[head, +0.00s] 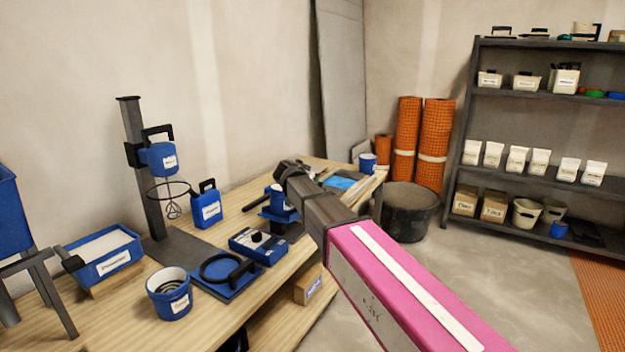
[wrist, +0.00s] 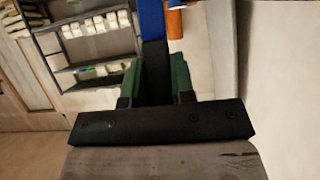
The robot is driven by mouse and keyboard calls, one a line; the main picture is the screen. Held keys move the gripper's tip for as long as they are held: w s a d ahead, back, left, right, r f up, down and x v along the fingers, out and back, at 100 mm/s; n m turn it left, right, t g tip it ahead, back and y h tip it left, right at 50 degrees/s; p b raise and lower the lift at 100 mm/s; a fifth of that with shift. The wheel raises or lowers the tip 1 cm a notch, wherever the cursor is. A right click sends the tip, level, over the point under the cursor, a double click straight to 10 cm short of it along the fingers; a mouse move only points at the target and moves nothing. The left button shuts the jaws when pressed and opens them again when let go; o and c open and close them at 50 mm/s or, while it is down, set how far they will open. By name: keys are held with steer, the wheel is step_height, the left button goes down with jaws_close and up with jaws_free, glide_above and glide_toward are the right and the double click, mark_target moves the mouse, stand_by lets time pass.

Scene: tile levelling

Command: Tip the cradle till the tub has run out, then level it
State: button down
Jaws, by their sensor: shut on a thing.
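A small blue tub (head: 283,208) with a white label sits in a dark blue cradle (head: 268,218) near the far middle of the bench. My arm partly hides both, and I cannot tell the tub's contents or the exact tilt. My gripper (head: 284,168) is just above and beside the tub in the head view. In the wrist view my gripper (wrist: 155,85) has its two green-padded fingers closed on a dark bar with a blue upper part, which looks like the cradle's handle (wrist: 153,55). What lies below the bar is hidden.
The wooden bench (head: 215,330) also holds a blue control box (head: 258,246), a blue bucket (head: 169,294), a white-filled tray (head: 103,255) and a dark stand (head: 145,170). A black barrel (head: 408,211) stands beyond the bench. Open floor lies right.

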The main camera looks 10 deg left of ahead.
steer(key=shift+s+a+f+t+h, duration=0.15)
steer(key=shift+s+f+t, duration=0.05)
steer(key=shift+s+t, duration=0.2)
steer(key=shift+s+a+f+t+h, duration=0.15)
steer(key=shift+s+t, duration=0.1)
steer(key=shift+t, duration=0.15)
steer(key=shift+s+f, duration=0.1)
steer(key=shift+s, duration=0.05)
steer(key=c, duration=1)
jaws_free()
steer(key=shift+o, duration=0.2)
steer(key=v, duration=1.1)
steer(key=shift+f, duration=0.2)
steer(key=shift+a, duration=0.1)
